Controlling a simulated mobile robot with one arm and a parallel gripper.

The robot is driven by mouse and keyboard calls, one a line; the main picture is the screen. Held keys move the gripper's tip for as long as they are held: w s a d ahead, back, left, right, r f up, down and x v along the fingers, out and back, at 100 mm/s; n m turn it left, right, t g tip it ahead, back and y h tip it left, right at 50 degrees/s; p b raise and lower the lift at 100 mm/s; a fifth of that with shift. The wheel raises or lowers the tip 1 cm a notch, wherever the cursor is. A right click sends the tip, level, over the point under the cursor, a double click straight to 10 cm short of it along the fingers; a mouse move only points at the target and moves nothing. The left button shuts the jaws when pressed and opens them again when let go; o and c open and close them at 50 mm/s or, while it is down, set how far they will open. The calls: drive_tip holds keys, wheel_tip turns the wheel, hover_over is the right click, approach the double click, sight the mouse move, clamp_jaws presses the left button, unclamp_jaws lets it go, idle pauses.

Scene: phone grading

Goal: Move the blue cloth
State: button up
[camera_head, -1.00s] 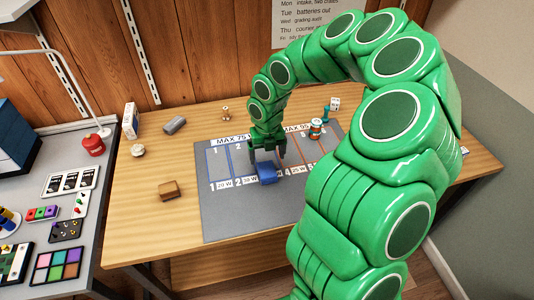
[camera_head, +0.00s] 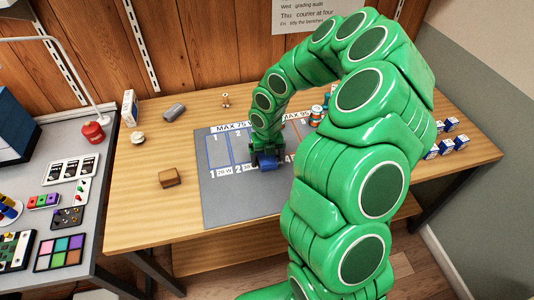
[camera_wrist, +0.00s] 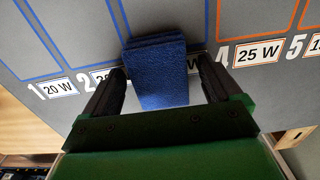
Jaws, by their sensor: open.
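The blue cloth (camera_head: 267,161) looks like a small folded block and rests on the grey mat (camera_head: 225,200), at the front edge of the numbered slots. In the wrist view the blue cloth (camera_wrist: 157,75) lies between the two dark fingers, covering the mat's label between 2 and 4. My gripper (camera_head: 268,163) is low over the mat and open around the cloth. In the wrist view my gripper (camera_wrist: 160,90) has one finger on each side, with a gap visible at least on the left.
A brown block (camera_head: 169,178) lies left of the mat. A grey cylinder (camera_head: 174,112) and a white roundish object (camera_head: 137,138) lie farther back. Cans (camera_head: 315,115) stand behind my arm. Several small blue-and-white boxes (camera_head: 447,145) stand at the right. The table front left is clear.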

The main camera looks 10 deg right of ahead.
sight(210, 174)
drive_tip(key=shift+c, duration=0.3)
drive_tip(key=c, duration=1)
drive_tip(key=shift+o, duration=0.2)
drive_tip(key=shift+a, duration=10)
drive_tip(key=o, duration=1.1)
drive_tip(key=shift+r, duration=3.9)
